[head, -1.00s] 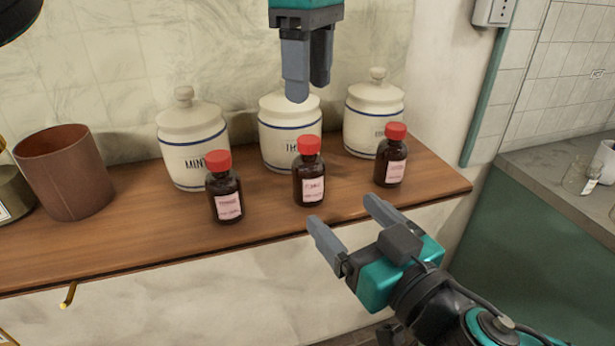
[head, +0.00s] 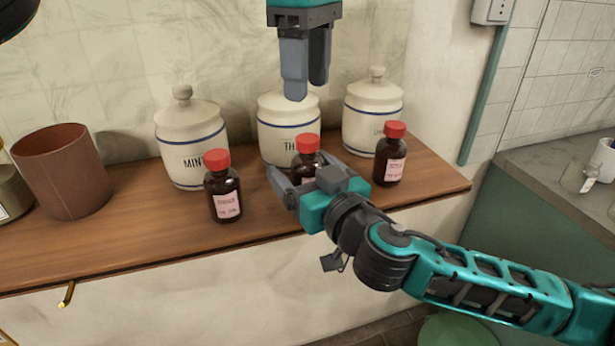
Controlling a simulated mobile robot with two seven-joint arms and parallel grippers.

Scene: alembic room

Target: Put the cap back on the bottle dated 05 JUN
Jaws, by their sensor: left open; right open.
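Three brown bottles stand upright on the wooden shelf, each with a red cap on top: the left bottle (head: 225,196), the middle bottle (head: 305,165) and the right bottle (head: 391,160). Their pink labels are too small to read a date. My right gripper (head: 304,168) is open at the middle bottle, with its fingers beside the bottle's body and its label hidden behind the hand. I cannot tell whether the fingers touch the glass. My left gripper (head: 305,88) is open and empty, pointing down above the middle jar.
Three white lidded jars stand behind the bottles: the left jar (head: 190,145), the middle jar (head: 283,130) and the right jar (head: 372,115). A brown cup (head: 65,172) stands at the left. The wooden shelf (head: 130,240) is clear in front of the cup.

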